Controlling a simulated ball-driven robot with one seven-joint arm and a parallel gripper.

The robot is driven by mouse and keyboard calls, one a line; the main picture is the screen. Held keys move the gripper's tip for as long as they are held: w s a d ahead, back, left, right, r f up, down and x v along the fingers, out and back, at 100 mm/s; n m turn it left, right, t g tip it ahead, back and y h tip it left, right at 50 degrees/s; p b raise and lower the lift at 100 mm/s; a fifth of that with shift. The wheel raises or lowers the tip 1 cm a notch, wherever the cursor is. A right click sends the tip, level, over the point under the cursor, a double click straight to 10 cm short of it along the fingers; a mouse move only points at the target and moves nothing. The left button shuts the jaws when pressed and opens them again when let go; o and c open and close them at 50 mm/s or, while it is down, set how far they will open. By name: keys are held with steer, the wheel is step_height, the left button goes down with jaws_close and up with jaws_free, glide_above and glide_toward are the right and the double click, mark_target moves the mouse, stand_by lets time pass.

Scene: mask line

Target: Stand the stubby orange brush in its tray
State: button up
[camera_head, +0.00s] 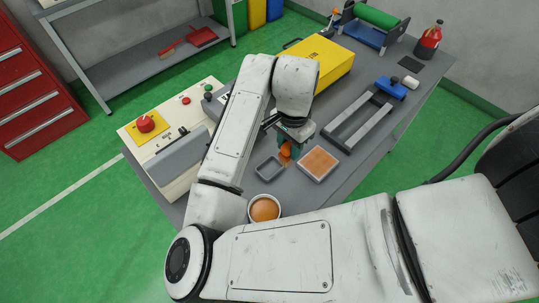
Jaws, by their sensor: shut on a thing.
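My gripper (287,142) points down over the grey table and is shut on the stubby orange brush (285,155). Only a small orange part of the brush shows below the jaws; the rest is hidden by the gripper. A small grey tray (269,168) with a raised rim sits just left of the brush and nearer to me. A square tray with an orange-brown surface (319,163) lies to the right of the brush. I cannot tell whether the brush touches the table or a tray.
A bowl of orange stuff (264,208) stands near my arm. A grey metal frame (357,121) and a blue-handled tool (391,87) lie to the right. A yellow case (322,62), a green roller (376,16) and a red bottle (428,40) stand farther back. A control panel (152,126) is left.

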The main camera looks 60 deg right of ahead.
steer(key=shift+w+a+f+p, duration=0.15)
steer(key=shift+w+f, duration=0.8)
steer(key=shift+f, duration=0.6)
steer(key=shift+w+d+f+p, duration=0.1)
steer(key=shift+w+f+p, duration=0.1)
steer(key=shift+w+f, duration=1.05)
steer(key=shift+w+a+f+p, duration=0.15)
steer(key=shift+w+f, duration=0.45)
steer(key=shift+f, duration=1.25)
steer(key=shift+d, duration=0.1)
steer(key=shift+f, duration=0.4)
steer(key=o, duration=1.1)
steer(key=shift+r, duration=0.1)
step_height(320, 180, up, 13)
steer(key=shift+f+b, duration=0.15)
steer(key=shift+b, duration=0.4)
